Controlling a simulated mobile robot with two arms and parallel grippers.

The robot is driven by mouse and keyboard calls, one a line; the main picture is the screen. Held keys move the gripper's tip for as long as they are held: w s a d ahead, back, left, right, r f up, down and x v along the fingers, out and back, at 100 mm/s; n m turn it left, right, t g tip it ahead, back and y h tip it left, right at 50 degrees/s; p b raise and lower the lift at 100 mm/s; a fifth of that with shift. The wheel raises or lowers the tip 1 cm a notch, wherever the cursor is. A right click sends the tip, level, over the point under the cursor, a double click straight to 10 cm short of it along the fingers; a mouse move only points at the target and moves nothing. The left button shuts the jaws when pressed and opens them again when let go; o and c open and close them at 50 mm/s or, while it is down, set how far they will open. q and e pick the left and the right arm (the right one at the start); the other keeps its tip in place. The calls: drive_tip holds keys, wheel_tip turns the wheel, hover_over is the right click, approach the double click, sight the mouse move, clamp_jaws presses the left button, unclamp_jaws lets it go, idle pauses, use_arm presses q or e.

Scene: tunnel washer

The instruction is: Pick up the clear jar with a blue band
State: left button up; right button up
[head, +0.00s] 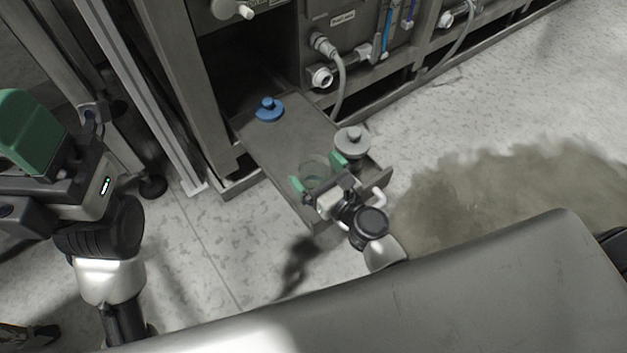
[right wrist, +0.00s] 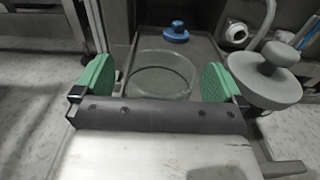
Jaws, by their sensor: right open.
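A clear round jar (head: 316,168) stands on the pulled-out grey drawer tray (head: 288,147). In the right wrist view the jar (right wrist: 160,73) shows as a wide see-through cylinder; I cannot make out a blue band on it. My right gripper (head: 319,173) is open, with its green pads on either side of the jar. In the right wrist view the open jaws (right wrist: 157,82) show a gap to the jar on both sides, with the jar ahead of the palm. My left gripper (head: 45,140) is at the left edge, away from the tray; its jaw opening is not clear.
A blue knobbed lid-like object (head: 268,110) sits farther back on the tray. A grey knobbed one (head: 352,142) stands close right of my right gripper. The machine frame, with hoses and valves (head: 322,76), rises behind. A brown wet patch (head: 500,195) covers floor at the right.

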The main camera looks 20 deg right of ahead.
drive_tip(key=shift+w+a, duration=0.2)
drive_tip(key=shift+w, duration=0.3)
drive_tip(key=c, duration=1.3)
drive_tip(key=shift+r, duration=0.1)
